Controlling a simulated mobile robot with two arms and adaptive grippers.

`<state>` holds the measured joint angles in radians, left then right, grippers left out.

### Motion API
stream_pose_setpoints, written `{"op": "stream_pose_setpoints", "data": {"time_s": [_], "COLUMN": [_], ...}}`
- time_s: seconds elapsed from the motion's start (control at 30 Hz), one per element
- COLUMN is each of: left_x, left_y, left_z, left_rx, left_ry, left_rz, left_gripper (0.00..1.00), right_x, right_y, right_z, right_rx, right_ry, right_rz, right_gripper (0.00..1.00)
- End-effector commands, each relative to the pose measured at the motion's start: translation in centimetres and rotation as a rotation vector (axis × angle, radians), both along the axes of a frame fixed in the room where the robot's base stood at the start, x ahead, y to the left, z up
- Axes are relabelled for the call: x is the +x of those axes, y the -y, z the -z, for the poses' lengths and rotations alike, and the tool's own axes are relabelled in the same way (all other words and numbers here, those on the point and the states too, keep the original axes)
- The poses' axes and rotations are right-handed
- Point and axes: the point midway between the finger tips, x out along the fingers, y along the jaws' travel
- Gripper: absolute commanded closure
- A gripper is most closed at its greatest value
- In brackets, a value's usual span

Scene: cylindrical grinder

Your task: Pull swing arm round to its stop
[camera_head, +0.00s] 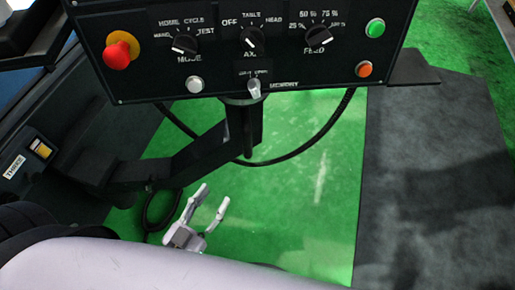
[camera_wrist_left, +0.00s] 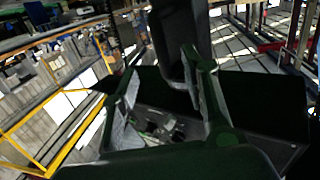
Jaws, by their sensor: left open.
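The black swing arm (camera_head: 200,157) runs from the machine side at left to a short post under the black control panel (camera_head: 250,50) in the head view. My left gripper (camera_head: 214,194) is below the swing arm in the picture, with its two pale fingers apart and nothing between them. A gap of green floor shows between the fingertips and the arm. In the left wrist view both fingers of my left gripper (camera_wrist_left: 162,64) show spread apart. A dark upright part (camera_wrist_left: 178,40) stands beyond them; I cannot tell whether it is the swing arm. My right gripper is not in view.
The panel carries a red stop button (camera_head: 118,54), several knobs and green and orange buttons. A black cable (camera_head: 300,150) loops below it. A dark grey surface (camera_head: 430,180) is at right. Green floor (camera_head: 300,215) shows between. A yellow rail (camera_wrist_left: 50,160) is in the wrist view.

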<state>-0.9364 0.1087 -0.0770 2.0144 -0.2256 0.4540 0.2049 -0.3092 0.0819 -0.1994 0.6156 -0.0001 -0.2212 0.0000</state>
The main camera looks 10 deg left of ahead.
Motion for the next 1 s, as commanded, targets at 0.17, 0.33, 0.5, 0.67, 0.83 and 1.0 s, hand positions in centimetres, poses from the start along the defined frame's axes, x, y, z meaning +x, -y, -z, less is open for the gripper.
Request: {"op": "stream_pose_setpoints", "data": {"time_s": [0.17,0.33,0.5,0.67,0.83,1.0], "left_x": [0.4,2.6,6.2,9.7,13.1,15.6], "left_y": [0.2,0.7,1.6,2.4,3.3,3.9], "left_z": [-2.8,-3.0,-3.1,-3.0,-2.9,-2.8], "left_rx": [-0.008,-0.008,-0.009,-0.010,-0.008,-0.009], "left_ry": [0.057,0.060,0.061,0.058,0.057,0.053], "left_rz": [0.007,0.008,0.008,0.007,0.007,0.006], "left_gripper": [0.59,0.59,0.59,0.59,0.59,0.59], "right_x": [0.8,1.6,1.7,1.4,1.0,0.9], "right_y": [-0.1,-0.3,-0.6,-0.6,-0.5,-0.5], "right_z": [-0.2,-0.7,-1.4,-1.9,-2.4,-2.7], "right_rx": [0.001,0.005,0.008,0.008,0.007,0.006], "right_ry": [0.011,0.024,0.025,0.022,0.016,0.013], "right_rz": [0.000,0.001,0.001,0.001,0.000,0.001], "right_gripper": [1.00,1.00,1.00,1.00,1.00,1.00]}}
